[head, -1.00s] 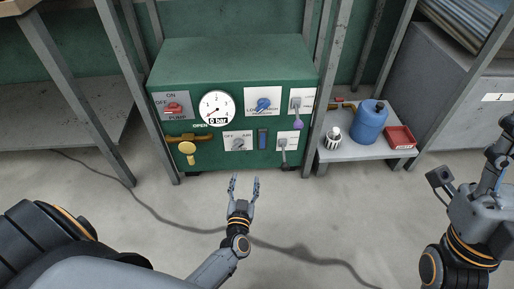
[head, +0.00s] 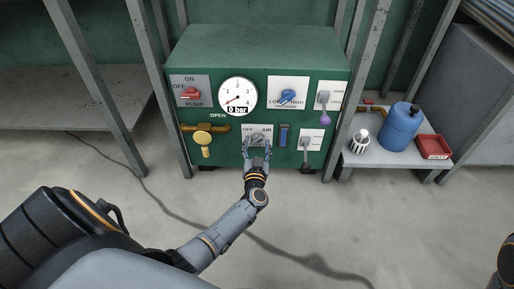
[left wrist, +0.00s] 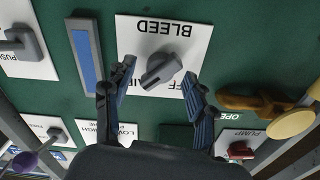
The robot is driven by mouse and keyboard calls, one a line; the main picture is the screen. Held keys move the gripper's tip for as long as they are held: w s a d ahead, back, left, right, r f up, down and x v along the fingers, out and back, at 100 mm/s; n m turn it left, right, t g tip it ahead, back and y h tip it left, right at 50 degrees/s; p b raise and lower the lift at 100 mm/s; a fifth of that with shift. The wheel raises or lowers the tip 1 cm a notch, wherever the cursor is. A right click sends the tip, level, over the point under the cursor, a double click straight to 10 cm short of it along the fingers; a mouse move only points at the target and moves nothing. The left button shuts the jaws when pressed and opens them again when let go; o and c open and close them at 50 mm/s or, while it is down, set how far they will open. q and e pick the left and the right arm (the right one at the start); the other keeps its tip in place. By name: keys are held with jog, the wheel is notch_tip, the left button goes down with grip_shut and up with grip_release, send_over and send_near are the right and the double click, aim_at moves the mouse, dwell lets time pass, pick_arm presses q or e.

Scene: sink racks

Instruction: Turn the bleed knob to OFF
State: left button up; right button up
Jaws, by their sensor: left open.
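The bleed knob (left wrist: 160,70) is a grey bar-shaped knob on a white plate marked BLEED (left wrist: 185,28), which appears upside down in the left wrist view. Its bar is slanted, with one end toward the AIR side. In the head view, OFF is at the plate's left (head: 247,129) and AIR at its right; the knob is partly hidden by my gripper. My left gripper (head: 257,146) is in front of the plate. In the left wrist view, its open fingers (left wrist: 158,78) lie on either side of the knob; contact cannot be told. My right gripper is not in view.
Around the plate on the green panel are a red pump knob (head: 190,93), gauge (head: 237,97), blue pressure knob (head: 288,96), yellow valve handle (head: 203,138), blue strip (head: 283,135) and grey lever (head: 306,143). A side shelf holds a blue jug (head: 399,127) and red tray (head: 434,147).

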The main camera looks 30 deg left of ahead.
pick_arm(q)
jog(key=shift+w+a, duration=0.3)
jog(key=shift+w, duration=0.1)
jog(key=c, duration=1.1)
jog(key=shift+c, duration=0.3)
